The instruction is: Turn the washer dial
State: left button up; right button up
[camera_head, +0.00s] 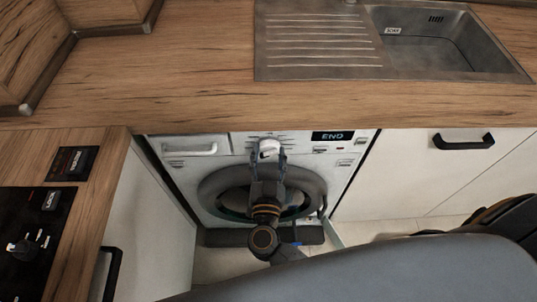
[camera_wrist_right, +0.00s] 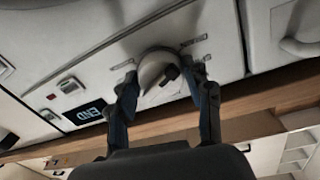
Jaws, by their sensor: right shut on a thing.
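The white washer (camera_head: 205,170) stands under the counter, with a round dark-rimmed door on its front. Its dial (camera_head: 268,146) is a light round knob at the top middle of the front panel. The dial also shows large in the right wrist view (camera_wrist_right: 158,70). My right gripper (camera_head: 268,156) is at the dial, with one finger on each side of it, shut on it. In the right wrist view the fingers (camera_wrist_right: 163,88) reach up to both sides of the knob. The display (camera_head: 333,135) reads END. My left gripper is not in view.
A wooden counter (camera_head: 190,85) with a steel sink (camera_head: 430,45) runs above the washer. A hob (camera_head: 30,235) is at the left. White cabinets with black handles (camera_head: 463,141) flank the washer. Some floor shows in front.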

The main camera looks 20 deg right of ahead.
jog(key=shift+r+m+p, duration=0.15)
jog(key=shift+m+p, duration=0.55)
jog(key=shift+m, duration=0.3)
jog(key=m+p, duration=0.1)
jog(key=m, duration=0.1)
jog(key=shift+a+m, duration=0.1)
jog(key=shift+m, duration=0.2)
jog(key=m, duration=0.2)
jog(key=shift+m+g+y+p, duration=0.3)
jog(key=shift+p, duration=0.05)
jog(key=m, duration=0.3)
jog(key=shift+m, duration=0.3)
jog(key=shift+m+y, duration=0.3)
jog(key=shift+m, duration=0.9)
jog(key=m, duration=0.2)
jog(key=shift+m, duration=0.3)
jog(key=m+b, duration=0.2)
jog(key=m, duration=0.3)
jog(key=shift+r+m+y, duration=0.15)
jog(key=shift+m+y, duration=0.15)
